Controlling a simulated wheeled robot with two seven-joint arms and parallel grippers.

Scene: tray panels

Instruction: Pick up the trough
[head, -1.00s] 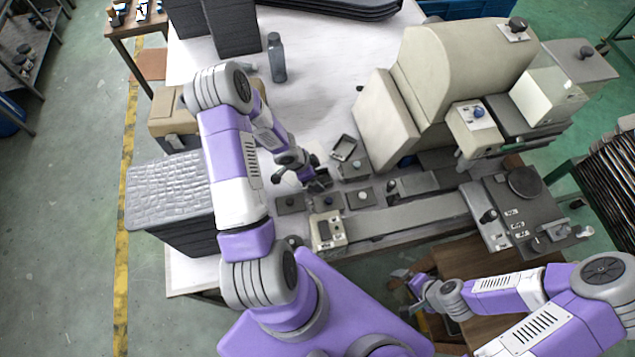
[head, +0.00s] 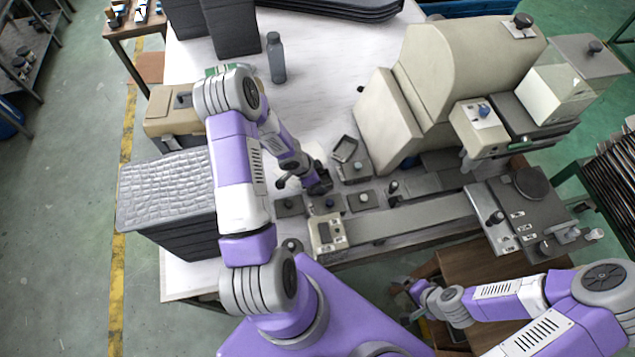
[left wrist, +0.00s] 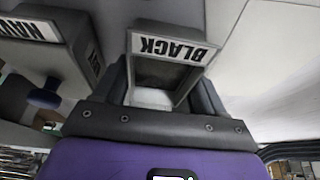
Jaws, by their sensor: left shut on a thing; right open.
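My left gripper (head: 320,186) is low over the row of small dark blocks on the white table. In the left wrist view its fingers (left wrist: 165,95) are shut on a small hollow grey box labelled BLACK (left wrist: 160,72), with a dark inside and a pale patch at its lower end. I take this box for the trough; in the head view the gripper hides it. A separate open grey tray (head: 344,149) sits just behind the gripper. My right gripper (head: 416,290) is open and empty at the lower right, away from the blocks.
A block labelled NAVY (left wrist: 30,30) with a blue knob stands beside the held box. A cream machine (head: 440,80) fills the table's right side. A dark crate stack (head: 168,190) stands at left, a grey bottle (head: 275,58) behind. The table's back middle is clear.

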